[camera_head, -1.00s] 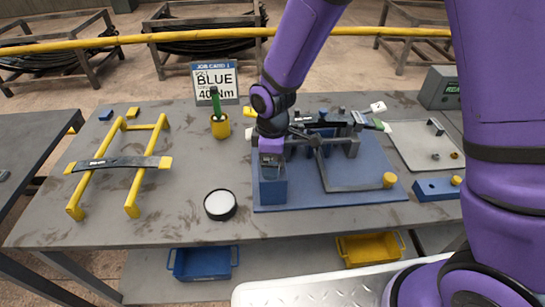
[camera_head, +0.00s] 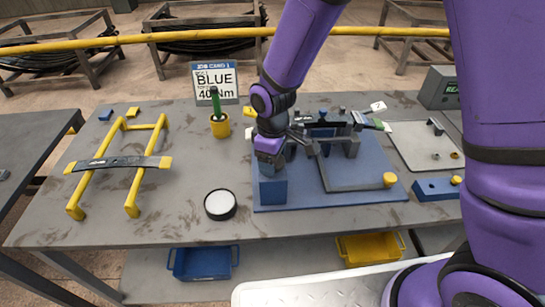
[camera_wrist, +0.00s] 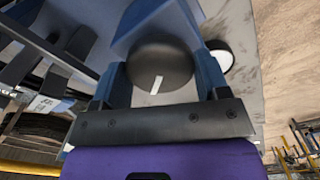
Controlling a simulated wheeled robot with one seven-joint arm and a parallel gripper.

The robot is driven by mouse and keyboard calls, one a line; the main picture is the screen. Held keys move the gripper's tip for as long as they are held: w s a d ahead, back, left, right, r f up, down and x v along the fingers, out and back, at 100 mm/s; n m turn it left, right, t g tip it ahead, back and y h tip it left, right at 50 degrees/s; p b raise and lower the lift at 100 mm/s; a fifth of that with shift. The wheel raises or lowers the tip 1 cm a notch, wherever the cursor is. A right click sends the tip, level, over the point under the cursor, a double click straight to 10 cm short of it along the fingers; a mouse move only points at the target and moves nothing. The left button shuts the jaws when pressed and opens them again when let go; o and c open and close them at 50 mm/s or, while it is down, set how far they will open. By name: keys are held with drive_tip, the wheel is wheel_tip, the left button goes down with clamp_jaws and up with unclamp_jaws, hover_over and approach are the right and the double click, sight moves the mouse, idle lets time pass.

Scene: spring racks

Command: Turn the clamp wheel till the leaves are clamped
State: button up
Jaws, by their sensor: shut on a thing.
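The clamp wheel (camera_wrist: 160,62) is a dark round knob with a white mark, seen close up in the wrist view. My gripper (camera_wrist: 162,82) is shut on it, with one blue finger on each side. In the head view my gripper (camera_head: 270,157) is above the blue block (camera_head: 273,190) at the left end of the blue fixture plate (camera_head: 330,198), and it hides the wheel. Dark leaves (camera_head: 322,125) lie in the grey fixture to the right of my gripper. Whether they are pressed tight cannot be told.
A yellow stand (camera_head: 131,196) with a leaf across it is at the left. A round black-rimmed dish (camera_head: 220,204) sits in front. A yellow cup (camera_head: 220,126) with a green-handled tool and a job card (camera_head: 215,81) reading BLUE stand behind. A grey tray (camera_head: 420,150) is at the right.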

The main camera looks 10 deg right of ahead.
drive_tip(key=m, duration=0.4)
drive_tip(key=shift+m, duration=1.7)
drive_tip(key=o, duration=0.9)
drive_tip(key=shift+r, duration=0.1)
wheel_tip(320, 180, up, 11)
drive_tip(key=shift+f, duration=0.15)
